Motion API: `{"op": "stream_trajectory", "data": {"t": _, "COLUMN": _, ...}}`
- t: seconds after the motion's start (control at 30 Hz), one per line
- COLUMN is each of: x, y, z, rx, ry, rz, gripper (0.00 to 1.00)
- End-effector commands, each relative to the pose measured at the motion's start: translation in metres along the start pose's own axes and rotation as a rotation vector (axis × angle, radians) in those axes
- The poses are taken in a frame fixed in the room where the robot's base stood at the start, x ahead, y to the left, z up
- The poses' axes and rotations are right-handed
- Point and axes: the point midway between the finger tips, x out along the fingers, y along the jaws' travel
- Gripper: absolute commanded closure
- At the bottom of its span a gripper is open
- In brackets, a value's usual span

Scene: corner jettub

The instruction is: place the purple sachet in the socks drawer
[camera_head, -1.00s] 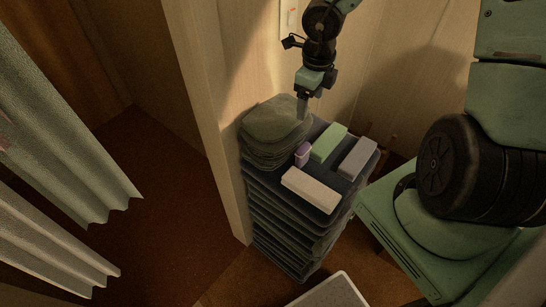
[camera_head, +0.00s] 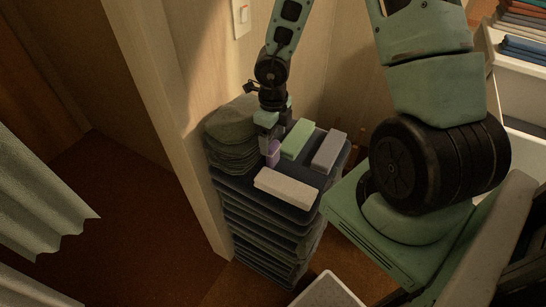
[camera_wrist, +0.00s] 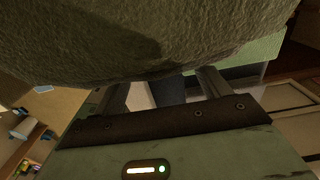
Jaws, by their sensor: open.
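The small purple sachet (camera_head: 273,157) stands on top of a dark stack of folded cloth (camera_head: 237,185) in the head view. My gripper (camera_head: 272,142) is open and points down right at the sachet. Its fingers partly cover the sachet's top, and I cannot tell whether they touch it. In the wrist view the two fingers (camera_wrist: 164,92) are spread apart, and the sachet cannot be made out between them. At the upper right, a white open unit (camera_head: 518,68) holds folded coloured cloths. I cannot tell whether it is the socks drawer.
A grey-green folded cloth pile (camera_head: 232,125) is close left of my gripper and fills the top of the wrist view. A green block (camera_head: 298,140), a grey block (camera_head: 329,151) and a cream block (camera_head: 286,188) lie around the sachet. A wall edge (camera_head: 185,150) stands left.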

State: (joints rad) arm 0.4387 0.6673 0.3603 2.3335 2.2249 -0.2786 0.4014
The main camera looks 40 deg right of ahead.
Motion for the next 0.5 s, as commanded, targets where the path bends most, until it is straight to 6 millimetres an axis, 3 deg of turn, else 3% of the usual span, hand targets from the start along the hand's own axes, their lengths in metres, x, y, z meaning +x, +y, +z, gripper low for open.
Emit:
{"op": "stream_trajectory", "data": {"t": 0.3, "x": 0.043, "y": 0.004, "z": -0.001, "rx": -0.003, "ry": 0.002, "rz": 0.001, "gripper": 0.25}}
{"op": "stream_trajectory", "data": {"t": 0.5, "x": 0.05, "y": 0.003, "z": -0.001, "rx": -0.001, "ry": 0.0, "rz": 0.0, "gripper": 0.25}}
